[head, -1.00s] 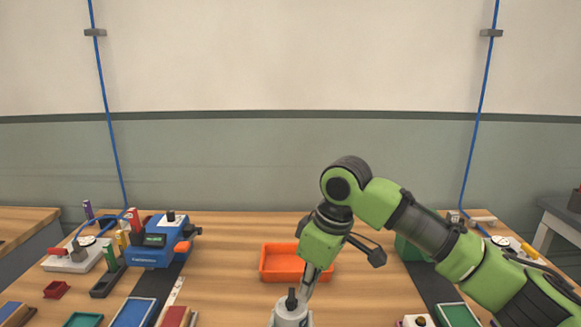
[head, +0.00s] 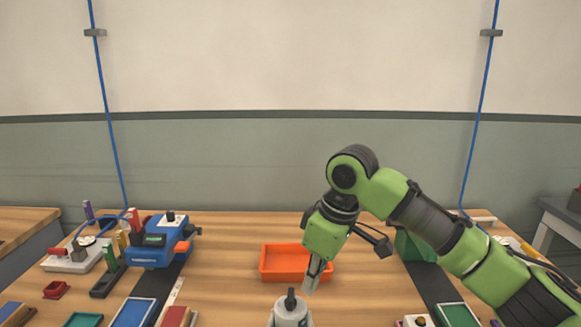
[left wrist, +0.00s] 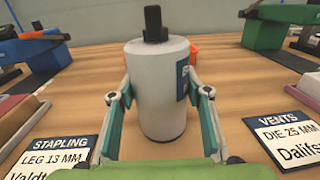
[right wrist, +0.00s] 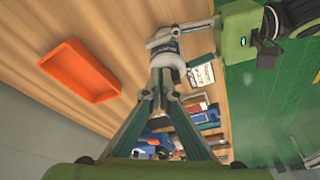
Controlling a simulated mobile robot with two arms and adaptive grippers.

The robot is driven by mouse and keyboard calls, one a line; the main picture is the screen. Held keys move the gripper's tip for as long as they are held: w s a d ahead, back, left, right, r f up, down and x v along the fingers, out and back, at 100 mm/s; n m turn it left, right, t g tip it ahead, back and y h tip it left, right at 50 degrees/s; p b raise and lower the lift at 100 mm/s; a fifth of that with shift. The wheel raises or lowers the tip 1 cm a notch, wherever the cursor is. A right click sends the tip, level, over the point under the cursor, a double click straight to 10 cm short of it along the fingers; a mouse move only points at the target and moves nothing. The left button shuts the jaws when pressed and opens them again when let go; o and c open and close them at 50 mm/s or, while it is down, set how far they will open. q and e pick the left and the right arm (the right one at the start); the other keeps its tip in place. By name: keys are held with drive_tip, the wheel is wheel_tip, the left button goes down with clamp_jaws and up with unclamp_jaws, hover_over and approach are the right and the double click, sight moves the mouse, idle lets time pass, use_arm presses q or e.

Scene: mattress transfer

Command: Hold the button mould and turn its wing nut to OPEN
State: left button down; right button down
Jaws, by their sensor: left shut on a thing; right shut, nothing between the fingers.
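The button mould is a pale grey cylinder with a dark label (left wrist: 160,85), upright in the left wrist view, with a black wing nut (left wrist: 153,22) on top. My left gripper (left wrist: 160,97) is shut around its sides. In the head view the mould (head: 289,318) stands at the bottom edge, its wing nut (head: 290,299) on top; the left fingers are not clear there. My right gripper (head: 311,288) is shut and empty, pointing down just right of and above the nut. In the right wrist view its fingers (right wrist: 161,80) overlap the mould (right wrist: 167,58). I cannot read the nut's marking.
An orange tray (head: 284,275) lies behind the mould. A blue machine (head: 158,246) stands at the left, and a green one (head: 413,247) is partly behind my right arm. Pads and small trays line the front. The table between the mould and the orange tray is clear.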

drive_tip(key=v, duration=0.4)
drive_tip(key=shift+w+a+r, duration=0.15)
drive_tip(key=shift+w+a, duration=0.05)
drive_tip(key=shift+a, duration=0.2)
use_arm(q)
drive_tip(key=c, duration=1)
unclamp_jaws()
drive_tip(key=shift+c, duration=0.2)
